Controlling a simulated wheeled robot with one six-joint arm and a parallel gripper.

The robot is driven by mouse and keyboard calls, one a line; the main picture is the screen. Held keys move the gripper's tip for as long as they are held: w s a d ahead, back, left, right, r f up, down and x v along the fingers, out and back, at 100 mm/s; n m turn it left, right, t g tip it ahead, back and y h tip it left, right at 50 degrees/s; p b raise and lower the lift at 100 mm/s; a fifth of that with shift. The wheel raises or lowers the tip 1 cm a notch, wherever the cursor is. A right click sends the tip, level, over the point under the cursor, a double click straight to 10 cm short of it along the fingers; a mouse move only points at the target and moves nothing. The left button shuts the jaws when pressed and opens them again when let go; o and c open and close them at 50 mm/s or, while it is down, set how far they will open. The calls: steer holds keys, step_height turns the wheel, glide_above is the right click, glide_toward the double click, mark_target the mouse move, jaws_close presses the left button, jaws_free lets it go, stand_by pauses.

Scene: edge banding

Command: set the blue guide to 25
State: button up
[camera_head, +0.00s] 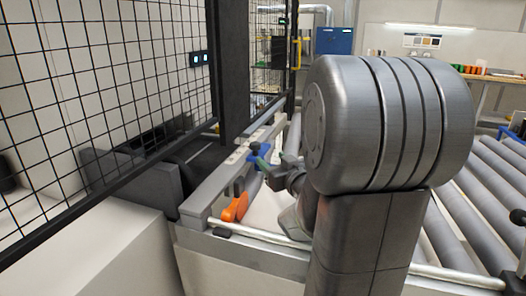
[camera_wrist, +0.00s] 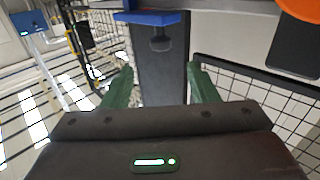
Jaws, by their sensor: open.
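The blue guide (camera_head: 262,153) sits on the long grey rail, with a small black knob (camera_head: 255,147) at its top. In the wrist view, the blue guide (camera_wrist: 147,18) crosses the top edge, with a dark knob (camera_wrist: 161,41) against it. My gripper (camera_head: 267,160) is beside the guide in the head view, partly hidden by my arm. In the wrist view, my gripper (camera_wrist: 161,76) has its two green fingers wide apart with nothing between them. The knob lies beyond the fingertips, roughly between them. No scale number is readable.
An orange part (camera_head: 236,208) hangs on the rail's near end; it also shows at the wrist view's top right (camera_wrist: 302,9). The grey rail (camera_head: 205,192) runs away from me. A black mesh fence (camera_head: 95,95) stands left, and rollers (camera_head: 478,190) lie right.

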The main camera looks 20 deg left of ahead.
mark_target(251, 143)
steer(key=w+d+n+g+y+p, duration=0.2)
steer(key=w+n+g+y+p, duration=0.3)
steer(key=p, duration=1)
steer(key=shift+m+g+h, duration=0.4)
steer(key=shift+g+h, duration=0.1)
steer(key=shift+h, duration=0.3)
steer(key=p+x, duration=0.1)
steer(key=x, duration=0.3)
steer(key=p+x, duration=0.1)
steer(key=x, duration=0.3)
steer(key=s+p+x, duration=0.1)
steer(key=p+x, duration=0.1)
steer(key=x, duration=0.3)
steer(key=shift+a+r, duration=0.2)
